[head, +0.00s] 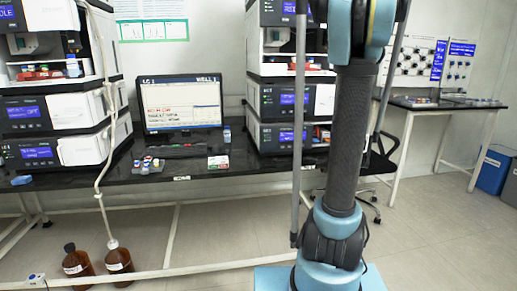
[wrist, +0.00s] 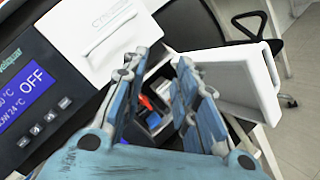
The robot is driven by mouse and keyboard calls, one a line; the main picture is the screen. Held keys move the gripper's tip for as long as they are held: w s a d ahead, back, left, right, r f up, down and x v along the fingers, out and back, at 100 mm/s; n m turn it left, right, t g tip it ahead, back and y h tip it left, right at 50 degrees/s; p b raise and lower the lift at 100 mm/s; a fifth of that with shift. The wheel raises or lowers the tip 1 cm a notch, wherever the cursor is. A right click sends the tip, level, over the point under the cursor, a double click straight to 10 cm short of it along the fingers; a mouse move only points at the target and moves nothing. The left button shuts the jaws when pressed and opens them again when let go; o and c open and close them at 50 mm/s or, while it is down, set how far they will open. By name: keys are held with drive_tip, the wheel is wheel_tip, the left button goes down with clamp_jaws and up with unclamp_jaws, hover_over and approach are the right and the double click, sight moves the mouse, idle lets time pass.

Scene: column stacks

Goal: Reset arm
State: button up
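My arm (head: 342,140) rises in front of the bench in the head view, and its gripper end is out of that picture. In the wrist view my gripper (wrist: 163,72) shows two blue linked fingers with a clear gap between the tips, so it is open. I see nothing held between them. Beyond the fingers is a dark opening of an instrument with small red and blue items (wrist: 150,108) inside, partly hidden by the fingers. A white open door (wrist: 235,82) stands just right of the right finger.
The instrument's panel (wrist: 35,95) reads OFF at left. Instrument stacks (head: 62,100) and (head: 285,100) flank a monitor (head: 180,103) on the black bench (head: 235,161). A chair (wrist: 262,35) is behind the door. Floor at right is open.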

drive_tip(key=s+a+f+m+g+y, duration=0.1)
drive_tip(key=s+a+f+m+g, duration=0.4)
drive_tip(key=s, duration=0.6)
drive_tip(key=s+a+f+m+g+y, duration=0.2)
drive_tip(key=s+a+f+m+g, duration=0.3)
drive_tip(key=s+m, duration=0.5)
drive_tip(key=s+a+f+m+g+y, duration=0.1)
drive_tip(key=s+a+f+m+g, duration=0.4)
drive_tip(key=s, duration=0.8)
drive_tip(key=a+f+m, duration=0.2)
drive_tip(key=a+f, duration=0.1)
drive_tip(key=f, duration=0.1)
drive_tip(key=shift+a+f+m+g+y, duration=0.15)
drive_tip(key=shift+f+m+g+y, duration=0.15)
drive_tip(key=shift+m+g+y, duration=0.1)
drive_tip(key=shift+s, duration=0.1)
